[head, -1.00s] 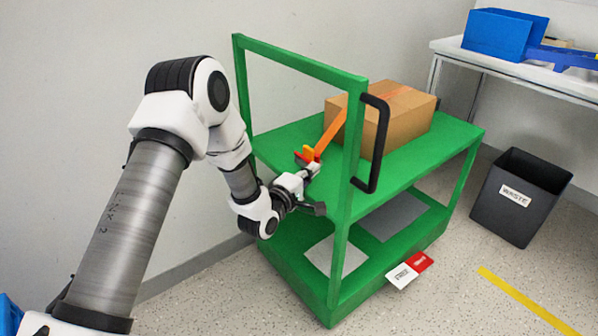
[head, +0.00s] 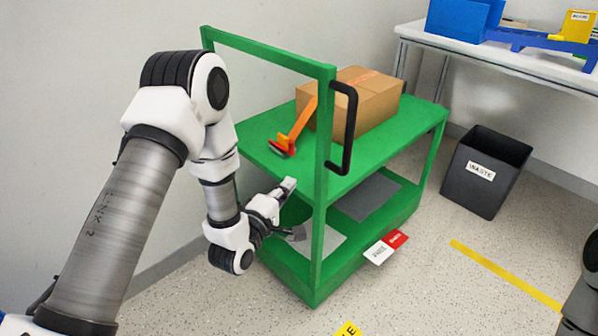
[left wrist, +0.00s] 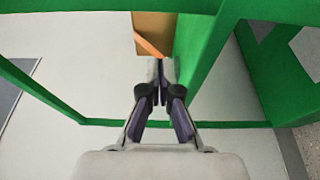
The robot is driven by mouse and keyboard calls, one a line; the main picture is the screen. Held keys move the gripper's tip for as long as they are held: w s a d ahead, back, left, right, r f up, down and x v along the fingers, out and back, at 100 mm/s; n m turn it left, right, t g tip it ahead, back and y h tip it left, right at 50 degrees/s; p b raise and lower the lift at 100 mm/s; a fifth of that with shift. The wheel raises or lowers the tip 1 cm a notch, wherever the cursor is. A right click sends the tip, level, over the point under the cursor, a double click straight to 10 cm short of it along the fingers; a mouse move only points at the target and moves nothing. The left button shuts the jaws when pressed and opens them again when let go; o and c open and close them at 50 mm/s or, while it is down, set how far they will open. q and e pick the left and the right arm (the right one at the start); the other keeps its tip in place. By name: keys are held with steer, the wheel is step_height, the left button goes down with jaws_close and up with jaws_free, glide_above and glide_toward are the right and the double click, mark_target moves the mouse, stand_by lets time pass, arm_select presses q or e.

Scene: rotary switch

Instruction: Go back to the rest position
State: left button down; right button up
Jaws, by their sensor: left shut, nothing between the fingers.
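My left gripper (head: 288,185) is beside the green cart (head: 268,62), below the level of its top shelf, near the end with the upright frame. In the left wrist view the left gripper (left wrist: 160,75) has its fingers together with nothing between them. An orange and red hand tool (head: 293,138) lies on the cart's top shelf, apart from the gripper. My right gripper is not in view; only part of my right arm shows at the right edge. No rotary switch can be made out.
A cardboard box (head: 375,108) stands on the top shelf behind the cart's black handle (head: 347,130). A black waste bin (head: 480,185) and a white table (head: 420,35) with blue items are at the right.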

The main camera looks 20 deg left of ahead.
arm_select(q)
steer(key=s+d+f+m+g, duration=0.1)
steer(key=s+f+m+g, duration=0.3)
steer(key=s+f, duration=0.55)
steer(key=s+d+f+m+g, duration=0.2)
steer(key=s+f+g, duration=0.35)
steer(key=f, duration=0.75)
steer(key=s+a+f+m+g+y, duration=0.15)
steer(key=s+m+g, duration=0.3)
steer(key=s, duration=0.45)
steer(key=s+f+m+g+h, duration=0.1)
steer(key=s+f+m+g, duration=0.25)
steer(key=s+m, duration=0.4)
step_height(320, 180, up, 28)
steer(key=s+n+p, duration=0.1)
steer(key=p, duration=2.6)
steer(key=shift+d+y, duration=0.15)
steer(key=shift+y, duration=0.2)
steer(key=shift+g, duration=0.25)
